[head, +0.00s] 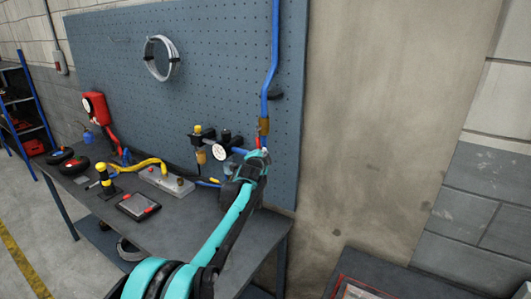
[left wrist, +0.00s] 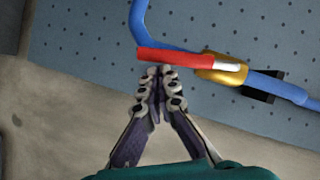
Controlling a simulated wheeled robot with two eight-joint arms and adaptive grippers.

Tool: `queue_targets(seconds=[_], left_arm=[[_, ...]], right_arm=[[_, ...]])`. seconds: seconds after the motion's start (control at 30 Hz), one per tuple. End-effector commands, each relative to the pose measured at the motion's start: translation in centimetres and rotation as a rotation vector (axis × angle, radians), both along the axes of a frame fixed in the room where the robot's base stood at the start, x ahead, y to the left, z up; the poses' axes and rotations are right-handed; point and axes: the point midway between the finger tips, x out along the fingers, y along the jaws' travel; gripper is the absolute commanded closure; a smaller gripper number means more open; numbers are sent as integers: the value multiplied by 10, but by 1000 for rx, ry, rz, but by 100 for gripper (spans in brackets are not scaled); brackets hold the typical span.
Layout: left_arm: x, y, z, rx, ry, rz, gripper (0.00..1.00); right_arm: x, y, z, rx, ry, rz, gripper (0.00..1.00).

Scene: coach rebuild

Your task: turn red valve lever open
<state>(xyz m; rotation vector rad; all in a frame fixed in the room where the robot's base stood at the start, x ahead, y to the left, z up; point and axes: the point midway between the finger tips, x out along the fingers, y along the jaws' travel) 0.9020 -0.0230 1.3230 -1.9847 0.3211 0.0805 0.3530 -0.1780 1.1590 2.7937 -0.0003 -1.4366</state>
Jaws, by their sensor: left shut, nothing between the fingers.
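The red valve lever (left wrist: 172,57) runs left from the brass valve body (left wrist: 222,68) in the left wrist view, roughly in line with it and partly over the blue pipe (left wrist: 140,20). The brass valve also shows in the head view (head: 264,127), low on the vertical pipe; the lever is mostly hidden there behind my gripper. My left gripper (left wrist: 158,73) is shut and empty, with its fingertips just below the lever near its middle; I cannot tell whether they touch it. It also shows in the head view (head: 259,155). My right gripper is out of view.
A blue pegboard (head: 215,75) stands behind the pipe. The workbench (head: 180,230) below holds a gauge assembly (head: 219,152), a yellow hose (head: 148,163), a tablet-like device (head: 138,207) and a red container (head: 96,107). The bare wall right of the pegboard is clear.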

Motion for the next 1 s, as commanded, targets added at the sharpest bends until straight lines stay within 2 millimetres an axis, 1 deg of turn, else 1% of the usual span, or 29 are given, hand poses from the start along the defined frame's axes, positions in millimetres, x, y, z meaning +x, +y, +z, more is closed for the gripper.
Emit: queue_targets(seconds=[0.3,0.87,1.0], left_arm=[[3,5,-5,-1,1,1,100],[3,5,-6,-1,1,0,100],[-2,6,-4,-1,0,0,100]], right_arm=[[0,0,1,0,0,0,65],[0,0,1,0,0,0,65],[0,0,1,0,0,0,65]])
